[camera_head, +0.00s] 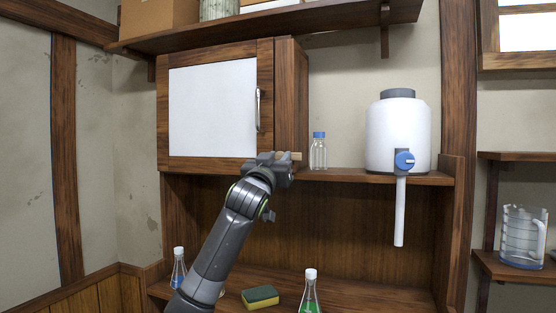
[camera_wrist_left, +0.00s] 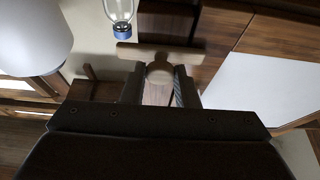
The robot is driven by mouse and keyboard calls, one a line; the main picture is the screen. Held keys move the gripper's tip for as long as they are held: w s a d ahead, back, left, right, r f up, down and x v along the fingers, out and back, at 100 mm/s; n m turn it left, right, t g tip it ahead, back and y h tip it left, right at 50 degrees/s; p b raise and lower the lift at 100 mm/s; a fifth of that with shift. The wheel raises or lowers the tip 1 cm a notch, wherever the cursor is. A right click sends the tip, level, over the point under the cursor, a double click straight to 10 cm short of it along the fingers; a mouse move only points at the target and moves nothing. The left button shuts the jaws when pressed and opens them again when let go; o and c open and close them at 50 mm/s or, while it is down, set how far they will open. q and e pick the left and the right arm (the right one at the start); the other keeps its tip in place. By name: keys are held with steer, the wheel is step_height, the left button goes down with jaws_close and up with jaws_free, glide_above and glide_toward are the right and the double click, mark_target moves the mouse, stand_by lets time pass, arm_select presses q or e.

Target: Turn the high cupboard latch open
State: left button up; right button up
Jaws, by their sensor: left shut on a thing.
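The high cupboard (camera_head: 290,100) has a white-panelled door (camera_head: 212,105) with a metal handle (camera_head: 258,110); the door looks closed. Its latch (camera_head: 296,156) is a pale wooden bar at the cupboard's lower right corner, lying level and partly hidden by my gripper. In the left wrist view the latch (camera_wrist_left: 160,53) shows as a crossbar with a rounded knob between my fingers. My left gripper (camera_head: 276,163) is at the latch, shut on the knob, its fingers (camera_wrist_left: 160,88) on either side of it. My right gripper is not in view.
A blue-capped bottle (camera_head: 318,152) stands on the shelf just right of the latch. A white tank with a blue tap (camera_head: 397,130) is farther right. Flasks (camera_head: 310,294) and a sponge (camera_head: 260,297) are on the counter below. A shelf (camera_head: 330,18) runs above.

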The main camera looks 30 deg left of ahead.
arm_select(q)
steer(key=shift+f+n+y+b, duration=0.2)
steer(key=shift+n+y+b, duration=0.2)
steer(key=shift+n+b, duration=0.4)
steer(key=shift+c, duration=0.4)
steer(key=n+g+y+b, duration=0.1)
steer(key=n+b, duration=0.2)
steer(key=n, duration=0.1)
steer(key=n+g+y+b, duration=0.1)
steer(key=n+y+b, duration=0.1)
steer(key=n+b, duration=0.1)
steer(key=n+g+y+b, duration=0.1)
steer(key=n+b, duration=0.1)
steer(key=n, duration=0.2)
steer(key=shift+d+r+n+g+y+b, duration=0.1)
steer(key=shift+d+n+g+y+b, duration=0.05)
steer(key=shift+n+g+y+b, duration=0.2)
steer(key=n+g, duration=0.1)
steer(key=n, duration=0.2)
steer(key=n+g+b, duration=0.1)
steer(key=n, duration=0.3)
steer(key=shift+r+g, duration=0.2)
steer(key=shift+g, duration=0.15)
steer(key=shift+n+g, duration=0.5)
steer(key=shift+n, duration=0.55)
steer(key=o, duration=1)
steer(key=shift+c, duration=0.2)
